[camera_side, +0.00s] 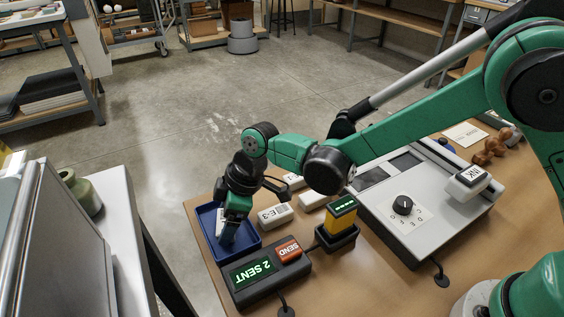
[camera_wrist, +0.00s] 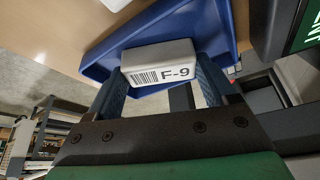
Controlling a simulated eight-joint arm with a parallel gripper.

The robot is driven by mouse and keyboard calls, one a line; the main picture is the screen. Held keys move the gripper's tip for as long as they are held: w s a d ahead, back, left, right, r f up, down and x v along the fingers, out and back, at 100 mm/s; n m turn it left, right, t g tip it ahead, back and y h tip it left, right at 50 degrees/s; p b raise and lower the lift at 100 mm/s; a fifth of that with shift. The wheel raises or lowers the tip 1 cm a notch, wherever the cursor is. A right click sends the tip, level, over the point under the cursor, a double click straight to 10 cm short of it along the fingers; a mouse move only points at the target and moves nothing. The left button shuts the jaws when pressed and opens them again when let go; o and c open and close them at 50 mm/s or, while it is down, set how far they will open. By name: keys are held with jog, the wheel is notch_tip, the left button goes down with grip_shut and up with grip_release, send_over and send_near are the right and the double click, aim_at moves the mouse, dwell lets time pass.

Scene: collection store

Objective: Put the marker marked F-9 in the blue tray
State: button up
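The white marker marked F-9 (camera_wrist: 160,64) sits between the two fingertips of my gripper (camera_wrist: 163,82) in the wrist view, its label facing the camera. The fingers appear to press on its two ends. The blue tray (camera_wrist: 212,25) lies directly behind it. In the side view my gripper (camera_side: 230,222) reaches down into the blue tray (camera_side: 207,235), and the pale marker (camera_side: 227,235) shows at its fingertips, low inside the tray. Whether the marker touches the tray floor cannot be told.
A white block marked E-3 (camera_side: 275,215) and another white block (camera_side: 313,200) lie right of the tray. A console (camera_side: 262,272) reading "2 SENT" stands in front. A yellow block (camera_side: 340,219) stands in a dark holder. A dial machine (camera_side: 405,225) is farther right.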

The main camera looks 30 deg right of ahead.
jog(key=o, duration=0.3)
jog(key=v, duration=1.2)
jog(key=s+d+m+t+h, duration=0.2)
jog(key=s+d+m, duration=0.2)
jog(key=d, duration=0.6)
jog(key=s+d+r+m+t+h, duration=0.1)
jog(key=s+d+m+t+h, duration=0.1)
jog(key=d+m, duration=0.7)
jog(key=shift+s+d+r+t, duration=0.4)
jog(key=shift+s+t, duration=0.3)
jog(key=shift+s, duration=0.55)
jog(key=shift+f, duration=0.1)
